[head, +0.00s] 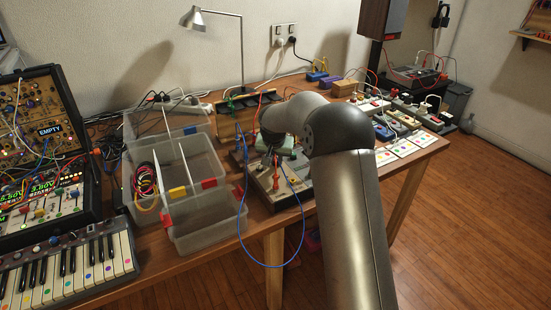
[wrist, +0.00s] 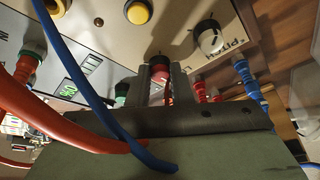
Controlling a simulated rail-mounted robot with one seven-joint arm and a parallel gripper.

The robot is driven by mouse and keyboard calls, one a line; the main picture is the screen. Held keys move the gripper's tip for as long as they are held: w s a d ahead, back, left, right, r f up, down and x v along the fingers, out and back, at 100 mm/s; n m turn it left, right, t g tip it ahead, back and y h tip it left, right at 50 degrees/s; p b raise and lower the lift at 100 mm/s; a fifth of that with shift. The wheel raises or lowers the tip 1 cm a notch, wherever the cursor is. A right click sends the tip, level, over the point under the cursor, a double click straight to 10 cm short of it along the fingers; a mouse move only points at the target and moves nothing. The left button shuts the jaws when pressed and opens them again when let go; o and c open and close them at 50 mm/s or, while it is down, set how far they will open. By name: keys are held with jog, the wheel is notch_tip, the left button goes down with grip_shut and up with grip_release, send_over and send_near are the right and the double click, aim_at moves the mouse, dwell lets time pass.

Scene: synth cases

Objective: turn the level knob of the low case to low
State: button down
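The low case appears to be the beige-topped case (head: 268,184) on the table in the head view, partly covered by my arm. A yellow button (wrist: 138,12) is left of that knob. My gripper (wrist: 161,72) is at the panel's edge, its two fingers either side of a red-topped piece (wrist: 159,67). I cannot tell whether they touch it.
A blue cable (head: 240,225) loops off the table's front edge; a blue cable (wrist: 85,75) and a red cable (wrist: 50,125) cross close to my gripper. Red and blue plugs (wrist: 240,72) stand at right. Clear bins (head: 205,215) are left of the case.

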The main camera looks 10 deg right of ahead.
dwell(0.3)
